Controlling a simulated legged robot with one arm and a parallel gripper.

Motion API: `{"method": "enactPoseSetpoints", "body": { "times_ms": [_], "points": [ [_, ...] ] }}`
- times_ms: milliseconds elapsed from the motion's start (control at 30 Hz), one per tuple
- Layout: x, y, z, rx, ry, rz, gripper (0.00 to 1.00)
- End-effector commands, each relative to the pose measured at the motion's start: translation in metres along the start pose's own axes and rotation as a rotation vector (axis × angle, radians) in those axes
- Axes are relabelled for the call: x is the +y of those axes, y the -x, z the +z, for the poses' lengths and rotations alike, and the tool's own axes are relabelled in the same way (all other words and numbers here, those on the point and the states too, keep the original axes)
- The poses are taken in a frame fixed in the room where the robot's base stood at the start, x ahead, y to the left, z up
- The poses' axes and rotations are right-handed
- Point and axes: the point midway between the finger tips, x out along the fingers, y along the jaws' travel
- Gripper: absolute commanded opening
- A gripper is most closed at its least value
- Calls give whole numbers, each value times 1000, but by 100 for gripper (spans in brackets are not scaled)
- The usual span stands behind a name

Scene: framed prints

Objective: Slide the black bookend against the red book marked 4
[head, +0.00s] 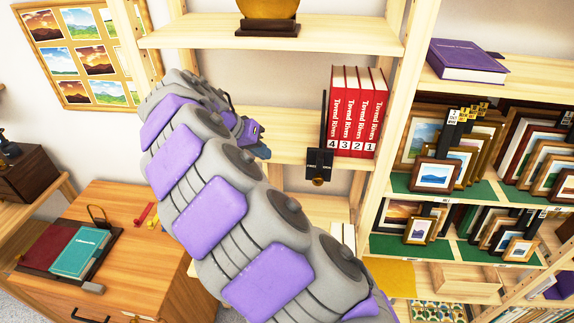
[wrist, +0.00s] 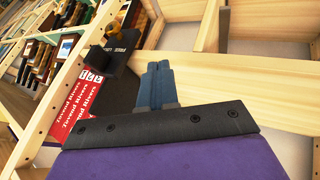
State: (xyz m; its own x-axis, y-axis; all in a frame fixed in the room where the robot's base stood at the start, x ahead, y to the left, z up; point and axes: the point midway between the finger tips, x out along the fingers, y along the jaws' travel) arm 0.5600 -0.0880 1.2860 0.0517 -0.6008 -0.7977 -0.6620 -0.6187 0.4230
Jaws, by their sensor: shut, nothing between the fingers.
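Red books marked 4, 3, 2 and 1 stand upright in a row on the middle shelf. The book marked 4 (head: 336,110) is at the row's left end. The black bookend (head: 320,160) stands just left of it, its upright plate beside the book and a brass knob at its front. I cannot tell whether plate and book touch. In the wrist view the bookend (wrist: 122,62) lies left of my fingers, with the red books (wrist: 80,112) beyond it. My gripper (head: 264,152) is left of the bookend, apart from it. Its blue fingers (wrist: 158,75) are shut and empty.
The shelf board (head: 285,148) between my gripper and the bookend is clear. A bookcase upright (head: 380,140) stands right of the books. Framed prints (head: 435,175) fill the right shelves. A wooden cabinet (head: 150,260) with books on it is at lower left.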

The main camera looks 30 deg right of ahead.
Motion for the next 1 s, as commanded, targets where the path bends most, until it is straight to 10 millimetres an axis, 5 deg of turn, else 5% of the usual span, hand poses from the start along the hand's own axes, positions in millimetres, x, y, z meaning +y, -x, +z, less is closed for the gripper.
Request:
{"method": "enactPoseSetpoints", "body": {
  "times_ms": [333,800,1000],
  "points": [
    [-2,-42,-2,-13,3,-5,0],
    [-7,-128,1,-12,4,0,0],
    [21,-137,1,-10,0,-3,0]
  ]
}}
